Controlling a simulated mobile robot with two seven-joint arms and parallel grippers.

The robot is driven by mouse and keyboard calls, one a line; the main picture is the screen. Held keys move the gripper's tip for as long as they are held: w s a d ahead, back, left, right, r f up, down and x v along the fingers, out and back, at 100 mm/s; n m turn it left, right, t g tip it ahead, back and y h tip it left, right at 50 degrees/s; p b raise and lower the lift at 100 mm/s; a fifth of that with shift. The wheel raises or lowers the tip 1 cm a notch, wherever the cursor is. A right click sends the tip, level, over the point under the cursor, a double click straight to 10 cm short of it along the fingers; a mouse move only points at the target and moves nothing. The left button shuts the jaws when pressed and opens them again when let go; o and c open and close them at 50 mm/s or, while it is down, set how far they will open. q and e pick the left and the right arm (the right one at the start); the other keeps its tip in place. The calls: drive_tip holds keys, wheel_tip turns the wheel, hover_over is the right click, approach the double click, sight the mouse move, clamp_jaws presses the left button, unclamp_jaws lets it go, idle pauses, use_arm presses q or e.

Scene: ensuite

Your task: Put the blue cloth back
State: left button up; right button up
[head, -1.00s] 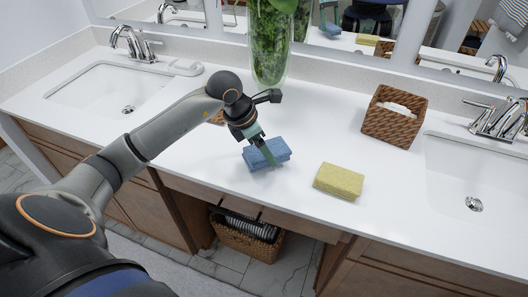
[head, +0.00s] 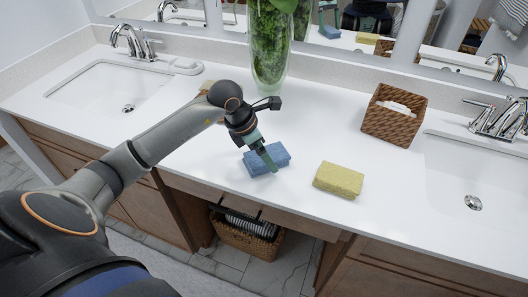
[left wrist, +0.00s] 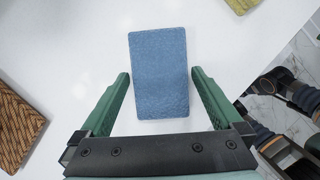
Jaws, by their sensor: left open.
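The blue cloth (head: 267,158) is a folded block lying on the white counter, left of a yellow folded cloth (head: 338,179). My left gripper (head: 268,158) is at the blue cloth in the head view. In the left wrist view, the blue cloth (left wrist: 158,72) lies ahead of the open left gripper (left wrist: 160,82), with its near end between the two green fingers. There are gaps on both sides, so the fingers do not grip it. My right gripper is not in view.
A woven basket (head: 395,115) with white contents stands at the right. A glass vase of greenery (head: 270,50) stands behind. Sinks are at left (head: 108,88) and right (head: 470,180). Another basket (head: 246,238) sits below the counter. Bare counter lies behind the cloths.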

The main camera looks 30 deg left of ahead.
use_arm(q)
drive_tip(key=v, duration=1.2)
drive_tip(key=shift+b, duration=0.35)
